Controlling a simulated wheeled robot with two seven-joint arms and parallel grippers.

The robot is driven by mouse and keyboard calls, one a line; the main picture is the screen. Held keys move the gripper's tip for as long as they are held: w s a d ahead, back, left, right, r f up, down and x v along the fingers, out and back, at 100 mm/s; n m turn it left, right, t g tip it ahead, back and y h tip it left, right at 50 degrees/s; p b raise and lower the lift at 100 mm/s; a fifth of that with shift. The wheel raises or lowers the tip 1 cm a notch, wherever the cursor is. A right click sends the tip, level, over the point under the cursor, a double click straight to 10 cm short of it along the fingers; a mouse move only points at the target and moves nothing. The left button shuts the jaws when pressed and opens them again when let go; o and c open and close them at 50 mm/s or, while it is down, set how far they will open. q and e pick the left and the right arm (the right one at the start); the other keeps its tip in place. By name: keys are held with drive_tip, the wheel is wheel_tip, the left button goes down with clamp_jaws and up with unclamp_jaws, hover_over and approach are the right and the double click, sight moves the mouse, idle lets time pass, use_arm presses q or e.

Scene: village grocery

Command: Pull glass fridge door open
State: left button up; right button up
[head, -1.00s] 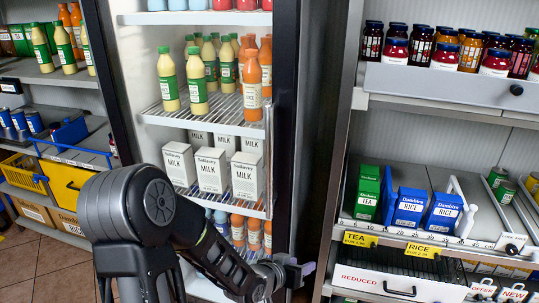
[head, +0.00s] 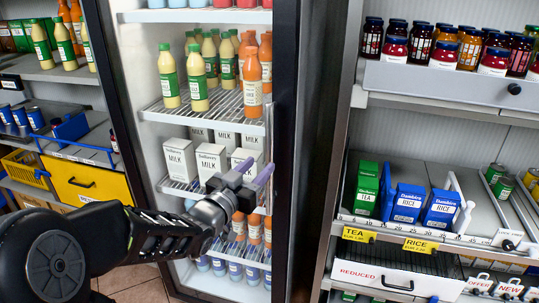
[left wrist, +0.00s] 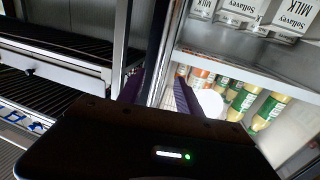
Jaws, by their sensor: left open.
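The fridge has a dark frame (head: 285,120) around lit shelves in the middle of the head view. My right gripper is out of view.
Milk cartons (head: 180,160), green-labelled bottles (head: 198,85) and orange bottles (head: 252,80) stand on the fridge shelves. To the right is a shelf unit with tea boxes (head: 366,188), rice boxes (head: 408,203) and jars. A yellow bin (head: 85,180) sits at the left.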

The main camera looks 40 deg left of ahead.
sight(267, 157)
use_arm(q)
drive_tip(key=w, duration=0.2)
drive_tip(key=w+p, duration=0.1)
drive_tip(key=w, duration=0.1)
drive_tip(key=w+a, duration=0.1)
drive_tip(key=w, duration=0.1)
drive_tip(key=shift+w, duration=0.35)
drive_tip(key=shift+c, duration=0.4)
clamp_jaws()
idle(0.7)
